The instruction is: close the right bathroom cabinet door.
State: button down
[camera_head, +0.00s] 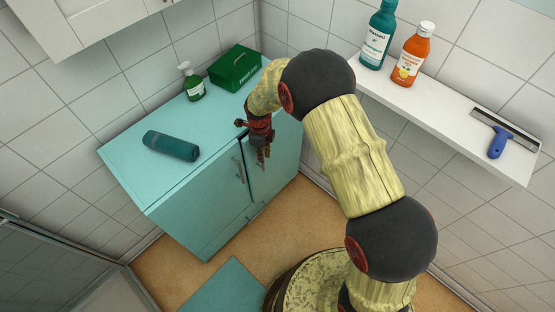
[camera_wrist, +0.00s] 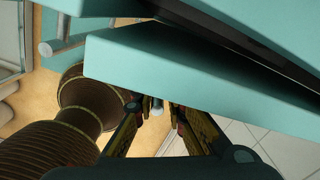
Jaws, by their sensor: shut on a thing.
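The teal bathroom cabinet (camera_head: 130,175) stands against the tiled wall. Its right door (camera_head: 280,160) is partly hidden by my arm. In the wrist view, the right door (camera_wrist: 190,75) stands slightly ajar, with a dark gap along its top edge below the countertop. The left door (camera_head: 200,210) looks shut, with its bar handle (camera_head: 239,170) just left of my gripper. My gripper (camera_head: 261,160) is at the front of the right door, shut on that door's handle (camera_wrist: 157,106). Only the handle's silver end shows between the fingers.
A dark teal cylinder (camera_head: 171,146), a green pump bottle (camera_head: 192,82) and a green box (camera_head: 235,68) are on the countertop. A white shelf (camera_head: 440,115) at right holds two bottles and a blue-handled squeegee (camera_head: 498,142). A teal mat (camera_head: 235,288) lies on the floor.

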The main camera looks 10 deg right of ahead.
jog(key=shift+w+a+f, duration=0.15)
jog(key=shift+w+a, duration=0.4)
jog(key=shift+a, duration=0.35)
jog(key=c, duration=1.9)
grip_release()
jog(key=shift+w+a, duration=0.15)
jog(key=shift+a, duration=0.1)
notch_tip(320, 180, up, 12)
jog(key=shift+r, duration=0.1)
jog(key=shift+r, duration=0.15)
